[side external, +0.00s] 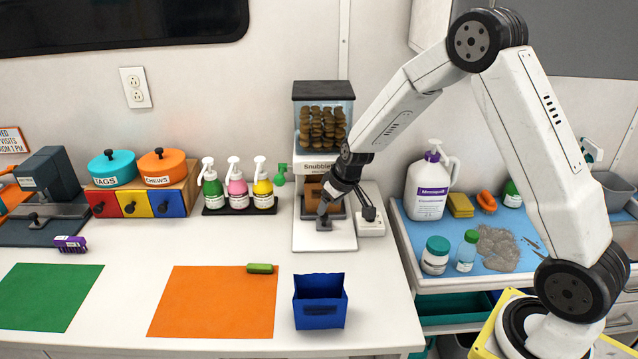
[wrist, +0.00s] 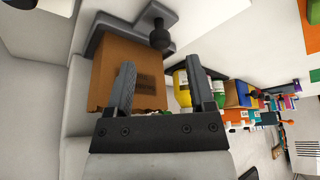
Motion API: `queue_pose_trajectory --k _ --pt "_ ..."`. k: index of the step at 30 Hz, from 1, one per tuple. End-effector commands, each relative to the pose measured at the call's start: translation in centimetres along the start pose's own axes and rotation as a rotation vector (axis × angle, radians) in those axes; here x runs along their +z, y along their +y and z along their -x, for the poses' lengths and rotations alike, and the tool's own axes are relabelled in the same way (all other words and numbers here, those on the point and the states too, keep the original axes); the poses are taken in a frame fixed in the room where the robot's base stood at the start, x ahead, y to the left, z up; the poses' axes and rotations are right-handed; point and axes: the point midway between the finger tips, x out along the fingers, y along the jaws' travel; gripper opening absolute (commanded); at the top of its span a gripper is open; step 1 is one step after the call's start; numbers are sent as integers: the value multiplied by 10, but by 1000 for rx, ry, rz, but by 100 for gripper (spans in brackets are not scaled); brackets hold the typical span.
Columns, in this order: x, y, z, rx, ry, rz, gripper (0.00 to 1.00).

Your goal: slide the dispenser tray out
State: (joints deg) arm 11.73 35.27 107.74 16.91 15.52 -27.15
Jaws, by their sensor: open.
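The treat dispenser (side external: 311,162) stands upright against the wall, with a clear hopper of brown treats and a green knob on its left. A brown boxy part (side external: 311,191) sits in its lower opening; it shows large in the wrist view (wrist: 112,70), with a dark label. A dark grey piece with a black knob (wrist: 159,37) lies beside it, low at the dispenser's front. I cannot tell for sure which of these is the tray. My gripper (wrist: 160,75) is open at the dispenser's front, one finger in front of the brown part, the other past its edge. Contact is unclear.
A blue open bin (side external: 320,312) stands in front of the dispenser. Pump bottles (side external: 237,190) stand close on its left; a small white box (side external: 371,224) is on its right. An orange mat (side external: 211,302) bears a green item (side external: 261,268). Bare counter lies between dispenser and bin.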

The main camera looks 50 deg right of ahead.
Motion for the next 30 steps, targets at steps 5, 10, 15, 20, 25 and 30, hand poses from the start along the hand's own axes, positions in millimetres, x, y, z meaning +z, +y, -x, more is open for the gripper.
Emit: queue_pose_trajectory --k 5,10,15,20,25,30 --pt "1 0 -20 0 -2 1 69" --pt "0 0 -33 0 -1 0 69" --pt "0 0 -40 0 -1 1 69" --pt "0 0 -42 0 0 1 69" --pt "0 0 -42 0 0 1 69" --pt "0 0 -42 0 0 0 18"
